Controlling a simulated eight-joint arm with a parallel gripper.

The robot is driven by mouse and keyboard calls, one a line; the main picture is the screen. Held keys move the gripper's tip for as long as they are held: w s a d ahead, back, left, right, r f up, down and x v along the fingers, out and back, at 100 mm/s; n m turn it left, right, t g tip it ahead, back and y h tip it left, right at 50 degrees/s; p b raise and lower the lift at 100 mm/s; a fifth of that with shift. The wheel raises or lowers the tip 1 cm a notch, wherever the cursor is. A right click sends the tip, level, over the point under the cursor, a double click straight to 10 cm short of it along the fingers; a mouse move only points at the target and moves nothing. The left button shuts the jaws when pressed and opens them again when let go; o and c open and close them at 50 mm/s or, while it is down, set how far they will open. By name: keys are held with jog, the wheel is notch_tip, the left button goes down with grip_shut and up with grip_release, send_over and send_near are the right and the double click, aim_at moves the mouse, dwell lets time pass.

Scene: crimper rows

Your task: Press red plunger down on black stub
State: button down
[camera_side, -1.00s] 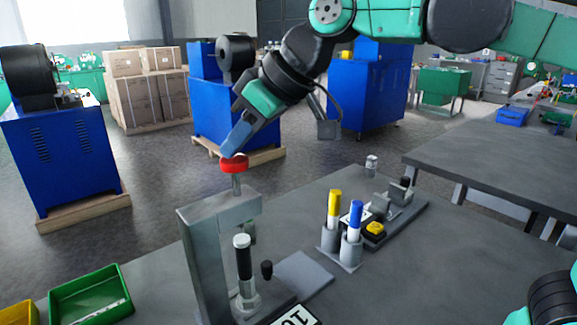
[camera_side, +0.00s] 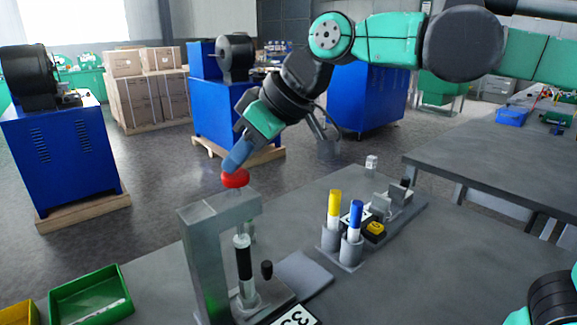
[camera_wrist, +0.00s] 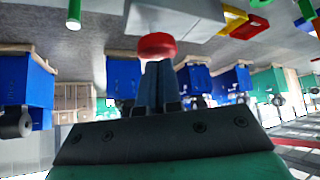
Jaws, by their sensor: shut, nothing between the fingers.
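The red plunger (camera_side: 235,178) is a round red knob on top of the grey press frame (camera_side: 194,250). My gripper (camera_side: 231,166) is shut and empty, its fingertips resting against the knob from above. The wrist view also shows the red knob (camera_wrist: 157,46) at the tips of my closed fingers (camera_wrist: 158,68). Below the press arm, a black stub (camera_side: 244,263) with a pale top stands upright in a metal holder. I cannot tell whether the plunger's lower end touches it.
A number display (camera_side: 297,317) lies at the front of the press, partly cut off. To the right stand a yellow marker (camera_side: 334,204) and a blue marker (camera_side: 355,215) in holders. A green bin (camera_side: 90,297) is at the left. The right side of the table is mostly clear.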

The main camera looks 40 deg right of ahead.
notch_tip(320, 180, up, 9)
dwell(0.8)
jog(key=shift+f, duration=0.1)
jog(key=s+d+f+m+h, duration=0.2)
jog(key=d+f, duration=0.4)
jog(key=f, duration=0.4)
jog(key=s+d+f+m+h, duration=0.2)
jog(key=s+d+f+m, duration=0.2)
jog(key=d+f, duration=0.3)
notch_tip(320, 180, down, 5)
jog(key=shift+s+r, duration=0.2)
jog(key=shift+s, duration=0.6)
